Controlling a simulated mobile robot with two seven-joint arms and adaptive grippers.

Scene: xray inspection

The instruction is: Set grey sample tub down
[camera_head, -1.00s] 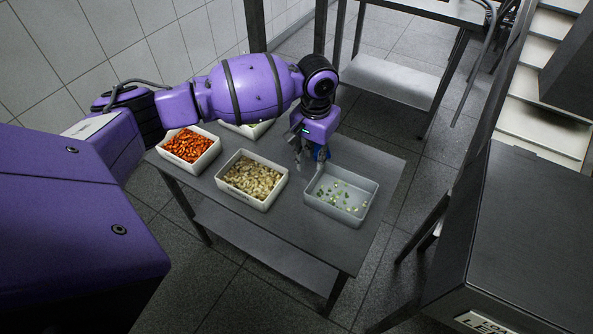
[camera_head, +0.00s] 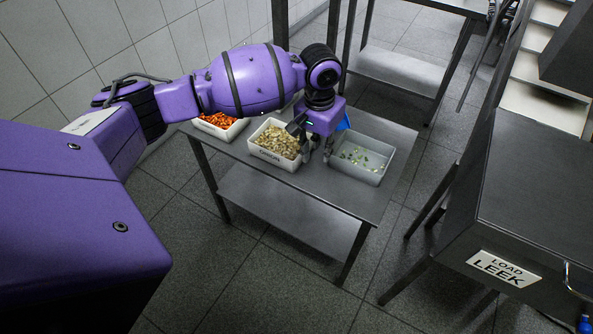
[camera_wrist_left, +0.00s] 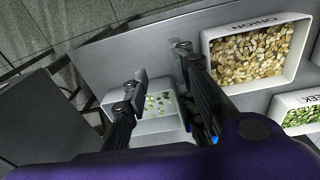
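The grey sample tub (camera_head: 384,172) stands on the steel table (camera_head: 290,176) at its right end, with a few green and white leek bits inside. It also shows in the left wrist view (camera_wrist_left: 158,127), partly behind my fingers. My left gripper (camera_head: 317,152) is low over the table at the tub's left side, between it and the onion tub (camera_head: 271,156). Its two fingers are apart in the left wrist view (camera_wrist_left: 160,65), with no object clearly gripped between them. Whether a finger touches the tub wall I cannot tell. My right gripper is not in view.
A white tub of orange pieces (camera_head: 220,122) stands left of the onion tub. A leek-labelled tub (camera_wrist_left: 298,110) shows in the wrist view. A dark cabinet with a "LOAD LEEK" sign (camera_head: 503,268) stands at the right. The table's front strip is clear.

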